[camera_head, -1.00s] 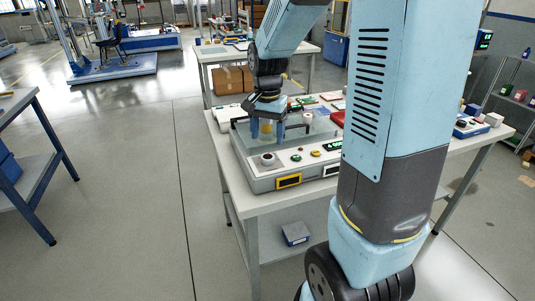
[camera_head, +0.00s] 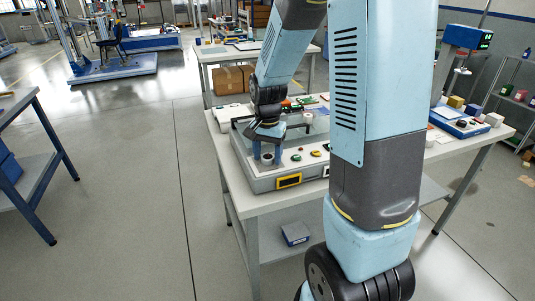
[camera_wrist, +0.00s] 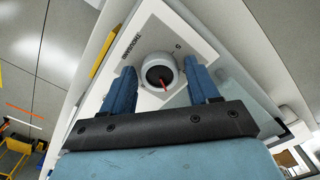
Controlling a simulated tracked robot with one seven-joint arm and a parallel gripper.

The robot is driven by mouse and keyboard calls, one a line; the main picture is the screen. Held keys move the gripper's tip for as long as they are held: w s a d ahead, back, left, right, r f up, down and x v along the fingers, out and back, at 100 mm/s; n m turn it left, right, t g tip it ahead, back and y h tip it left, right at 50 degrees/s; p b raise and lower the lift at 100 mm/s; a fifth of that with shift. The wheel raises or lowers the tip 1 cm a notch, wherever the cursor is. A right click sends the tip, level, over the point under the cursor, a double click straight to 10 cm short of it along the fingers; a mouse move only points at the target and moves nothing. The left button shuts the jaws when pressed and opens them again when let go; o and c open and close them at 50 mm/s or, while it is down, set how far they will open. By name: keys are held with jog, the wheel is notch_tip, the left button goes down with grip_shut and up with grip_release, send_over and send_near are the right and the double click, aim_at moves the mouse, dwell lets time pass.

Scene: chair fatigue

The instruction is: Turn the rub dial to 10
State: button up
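The dial (camera_wrist: 158,68) is a round white knob with a dark centre and a red pointer line. It sits on a pale label plate printed with "THOUSAND..." and a digit I cannot read surely. The pointer aims towards my gripper's palm, low in the wrist view. My gripper (camera_wrist: 161,80) is open, with one blue finger on each side of the dial and a small gap showing at each. In the head view my gripper (camera_head: 267,146) is at the front left of the grey test machine (camera_head: 246,169), over the dial (camera_head: 267,159).
Green and yellow buttons (camera_head: 316,153) lie right of the dial, and a yellow-framed display (camera_head: 289,181) is on the machine's front. A clear cover stands behind. The machine rests on a white table (camera_head: 245,203); my arm hides its right part.

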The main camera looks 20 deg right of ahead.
jog(key=c, duration=0.9)
jog(key=shift+o, duration=0.2)
jog(key=shift+n, duration=0.3)
jog(key=n, duration=0.5)
jog(key=shift+n, duration=0.3)
jog(key=n, duration=0.5)
jog(key=shift+n, duration=0.4)
jog(key=o, duration=1.1)
jog(key=shift+c, duration=0.2)
jog(key=shift+r, duration=0.1)
